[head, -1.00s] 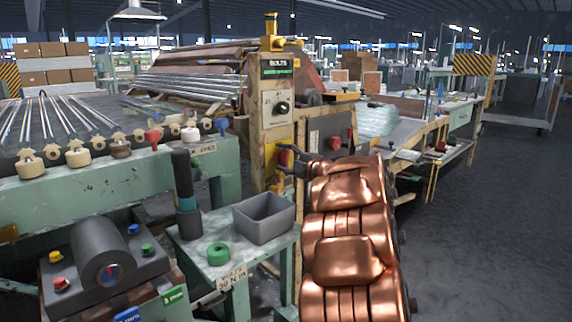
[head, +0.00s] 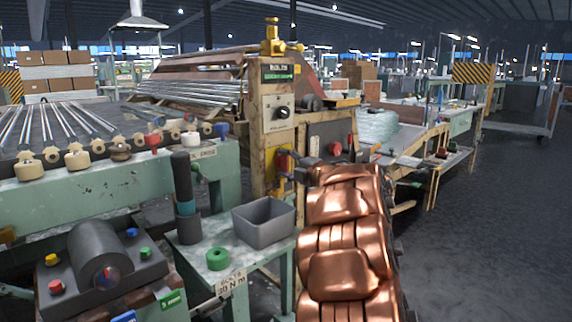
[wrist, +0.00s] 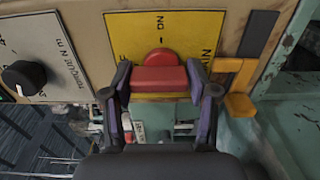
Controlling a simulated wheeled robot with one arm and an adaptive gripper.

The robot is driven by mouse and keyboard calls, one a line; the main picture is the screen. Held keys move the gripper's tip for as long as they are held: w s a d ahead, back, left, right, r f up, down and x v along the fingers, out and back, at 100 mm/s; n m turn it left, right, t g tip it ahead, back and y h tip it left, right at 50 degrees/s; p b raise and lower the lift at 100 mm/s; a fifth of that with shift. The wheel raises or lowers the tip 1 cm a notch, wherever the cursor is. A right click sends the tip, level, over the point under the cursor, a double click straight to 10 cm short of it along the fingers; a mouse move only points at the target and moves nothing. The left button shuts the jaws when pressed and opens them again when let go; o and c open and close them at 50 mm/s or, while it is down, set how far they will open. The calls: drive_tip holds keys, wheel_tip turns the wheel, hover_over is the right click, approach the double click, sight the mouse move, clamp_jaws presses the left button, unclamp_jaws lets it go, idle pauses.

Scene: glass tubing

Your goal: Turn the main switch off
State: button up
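The main switch appears to be the red handle (wrist: 158,78) on a yellow plate (wrist: 198,34), set on a beige panel. The handle lies crosswise, with a rounded red part above it. My gripper (wrist: 159,76) is around it in the wrist view, one dark finger at each end of the handle. The fingers are spread wide. Whether both pads touch the handle is hard to see. In the head view, my gripper (head: 294,166) is at the lower part of the cabinet post (head: 258,150), and the yellow plate (head: 284,160) is partly hidden.
A black rotary knob (wrist: 24,77) sits on a grey plate left of the yellow one; it also shows in the head view (head: 282,113). A grey bin (head: 263,222) and a green ring (head: 218,259) are on a small table below. Open floor (head: 485,230) lies right.

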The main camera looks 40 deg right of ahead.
drive_tip(key=o, duration=0.4)
drive_tip(key=shift+c, duration=0.2)
drive_tip(key=s, duration=1.2)
drive_tip(key=shift+a+r, duration=0.1)
drive_tip(key=shift+a, duration=0.05)
